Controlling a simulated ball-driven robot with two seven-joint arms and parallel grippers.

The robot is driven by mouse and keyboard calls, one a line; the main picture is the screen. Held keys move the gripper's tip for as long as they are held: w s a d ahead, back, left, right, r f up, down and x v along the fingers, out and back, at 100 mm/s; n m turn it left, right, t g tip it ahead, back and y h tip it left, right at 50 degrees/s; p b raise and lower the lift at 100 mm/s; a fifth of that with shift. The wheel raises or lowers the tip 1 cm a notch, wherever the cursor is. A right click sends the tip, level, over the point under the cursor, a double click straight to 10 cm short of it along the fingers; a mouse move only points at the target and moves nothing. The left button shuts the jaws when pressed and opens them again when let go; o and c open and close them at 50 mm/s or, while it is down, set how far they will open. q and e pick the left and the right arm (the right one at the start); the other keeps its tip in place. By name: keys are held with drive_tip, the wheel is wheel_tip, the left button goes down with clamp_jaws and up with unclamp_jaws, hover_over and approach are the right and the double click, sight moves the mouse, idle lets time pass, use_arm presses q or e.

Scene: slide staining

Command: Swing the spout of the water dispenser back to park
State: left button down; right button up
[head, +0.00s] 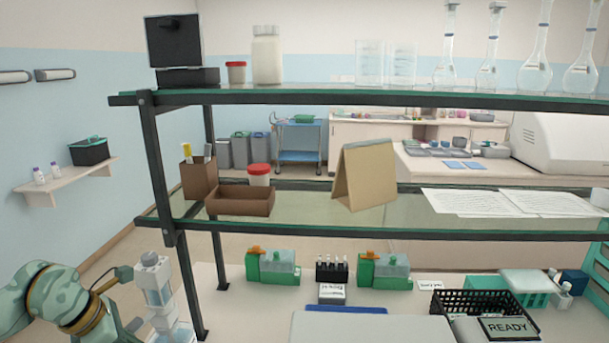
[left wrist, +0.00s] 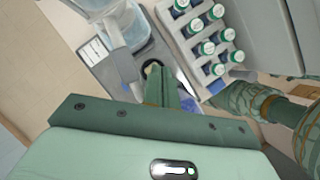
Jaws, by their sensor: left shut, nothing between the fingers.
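The water dispenser (head: 155,287) stands at the lower left in the head view, a white-topped column with a clear, bluish reservoir. The left wrist view shows it from above (left wrist: 125,22) at the upper left. A pale grey arm, apparently its spout (left wrist: 122,62), runs down from it toward my fingers. My left gripper (left wrist: 157,72) is shut and empty. Its green fingers are just right of the pale arm; I cannot tell whether they touch it. In the head view my left arm comes in beside the dispenser, its fingers not clearly visible. My right gripper is not in view.
A rack of several green-capped bottles (left wrist: 208,38) stands close to the right of my left fingers. The shelf frame's dark post (head: 185,285) rises just right of the dispenser. Green staining units (head: 272,268), a black basket (head: 478,306) and a READY sign (head: 507,328) are farther right.

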use_arm(q)
drive_tip(key=shift+w+a, duration=0.1)
drive_tip(key=shift+a, duration=0.8)
drive_tip(key=shift+w+a, duration=0.2)
drive_tip(key=shift+a, duration=0.3)
drive_tip(key=shift+w+a, duration=0.15)
drive_tip(key=shift+a, duration=0.4)
drive_tip(key=shift+w+a, duration=0.6)
drive_tip(key=shift+a, duration=0.25)
